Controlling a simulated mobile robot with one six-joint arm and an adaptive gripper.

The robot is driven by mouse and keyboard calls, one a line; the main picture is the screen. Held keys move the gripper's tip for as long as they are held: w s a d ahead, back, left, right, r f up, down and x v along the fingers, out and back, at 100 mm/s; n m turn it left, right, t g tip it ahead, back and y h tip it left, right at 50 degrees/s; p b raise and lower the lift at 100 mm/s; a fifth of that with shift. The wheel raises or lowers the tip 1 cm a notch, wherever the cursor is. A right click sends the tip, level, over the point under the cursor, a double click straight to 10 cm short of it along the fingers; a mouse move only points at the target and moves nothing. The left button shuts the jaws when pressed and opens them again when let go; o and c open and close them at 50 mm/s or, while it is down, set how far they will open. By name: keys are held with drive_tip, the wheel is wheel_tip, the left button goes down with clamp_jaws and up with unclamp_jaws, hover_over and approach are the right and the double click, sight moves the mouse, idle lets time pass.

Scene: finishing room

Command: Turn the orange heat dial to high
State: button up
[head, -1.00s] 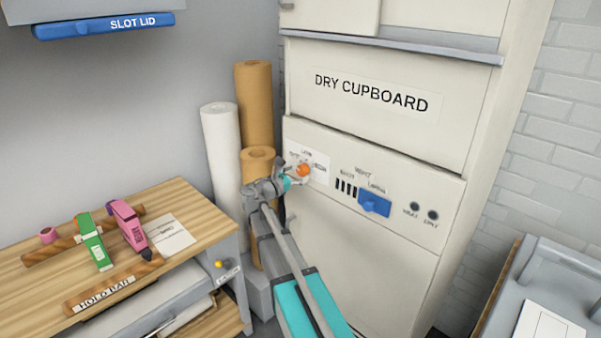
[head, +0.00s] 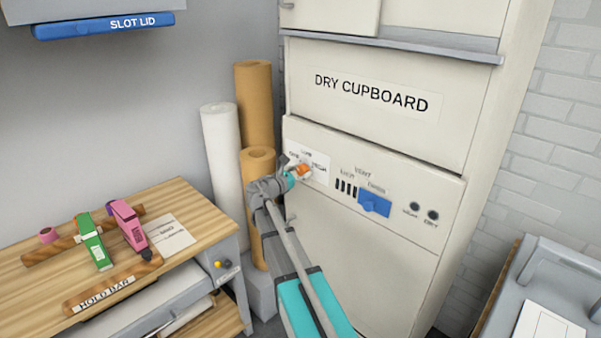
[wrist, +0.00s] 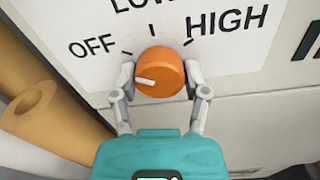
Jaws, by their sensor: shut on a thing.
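The orange heat dial (wrist: 160,66) is on a white label plate on the dry cupboard's front; it also shows in the head view (head: 304,169). Its white pointer mark is on the left of its face, pointing left on the OFF side, a little below the OFF tick. LOW is above the dial and HIGH at its upper right. My gripper (wrist: 160,76) is shut on the dial, one finger on its left side and one on its right. In the head view, my gripper (head: 297,173) partly hides the dial and its label.
Right of the dial are dark vent slots, a blue slider (head: 375,204) and two dark round lamps. Paper rolls (head: 257,190) stand close left of my arm. A wooden bench (head: 190,205) with green and pink tools is further left. A grey unit (head: 560,290) stands at lower right.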

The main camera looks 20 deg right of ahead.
drive_tip(key=shift+a, duration=0.15)
drive_tip(key=shift+c, duration=0.2)
drive_tip(key=shift+m, duration=0.3)
drive_tip(key=m, duration=0.5)
drive_tip(key=shift+d, duration=0.2)
drive_tip(key=m, duration=0.6)
drive_tip(key=shift+h, duration=0.3)
drive_tip(key=m, duration=0.6)
drive_tip(key=shift+m+g, duration=0.3)
drive_tip(key=shift+m, duration=0.1)
drive_tip(key=m, duration=0.6)
drive_tip(key=o, duration=1.1)
